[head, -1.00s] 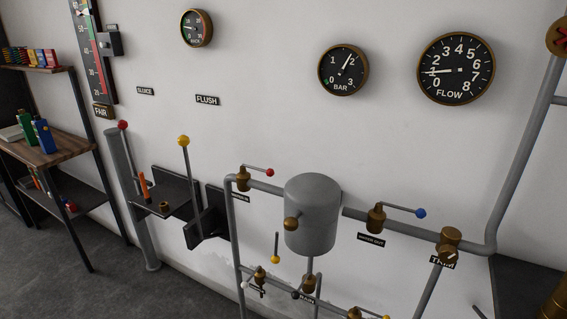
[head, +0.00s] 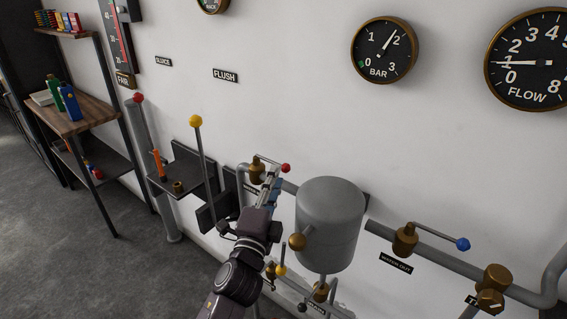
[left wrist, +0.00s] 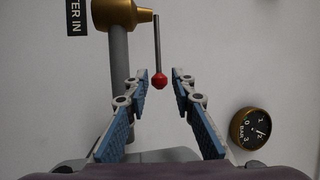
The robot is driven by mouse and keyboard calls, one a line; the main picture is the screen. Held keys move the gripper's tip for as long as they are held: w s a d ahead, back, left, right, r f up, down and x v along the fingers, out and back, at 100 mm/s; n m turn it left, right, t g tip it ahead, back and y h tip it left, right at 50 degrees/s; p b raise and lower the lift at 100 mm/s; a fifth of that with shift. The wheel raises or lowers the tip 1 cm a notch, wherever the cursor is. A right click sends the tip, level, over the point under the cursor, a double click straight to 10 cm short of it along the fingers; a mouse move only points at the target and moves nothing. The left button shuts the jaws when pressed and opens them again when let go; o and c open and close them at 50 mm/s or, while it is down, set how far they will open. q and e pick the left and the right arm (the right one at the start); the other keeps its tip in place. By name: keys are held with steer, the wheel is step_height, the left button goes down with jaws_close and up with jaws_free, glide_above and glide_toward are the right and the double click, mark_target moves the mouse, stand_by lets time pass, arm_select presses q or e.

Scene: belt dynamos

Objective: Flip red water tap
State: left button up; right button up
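The red water tap is a brass valve (head: 257,170) on the grey pipe left of the tank, with a thin lever ending in a red ball (head: 286,168). In the left wrist view its brass body (left wrist: 117,13) is at the top, and the red ball (left wrist: 159,82) lies between the fingertips in the picture. My left gripper (head: 273,185) is at the lever, just below and left of the ball. In the left wrist view the gripper (left wrist: 160,76) is open, its blue-padded fingers either side of the ball with gaps. My right gripper is not in view.
A grey tank (head: 330,222) stands just right of my left gripper. A blue-ball tap (head: 463,244) is farther right. A yellow-ball lever (head: 196,121) and a shelf (head: 85,118) are to the left. Smaller taps sit below the tank.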

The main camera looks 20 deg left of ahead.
mark_target(272, 162)
arm_select(q)
steer(key=shift+w+a+r+p, duration=0.1)
steer(key=shift+w+r+p, duration=0.1)
steer(key=shift+w, duration=1.2)
steer(key=shift+w+a+r+p, duration=0.1)
steer(key=shift+w+r, duration=0.1)
steer(key=shift+w, duration=1.15)
steer(key=shift+d, duration=0.1)
steer(key=shift+c, duration=0.3)
jaws_close()
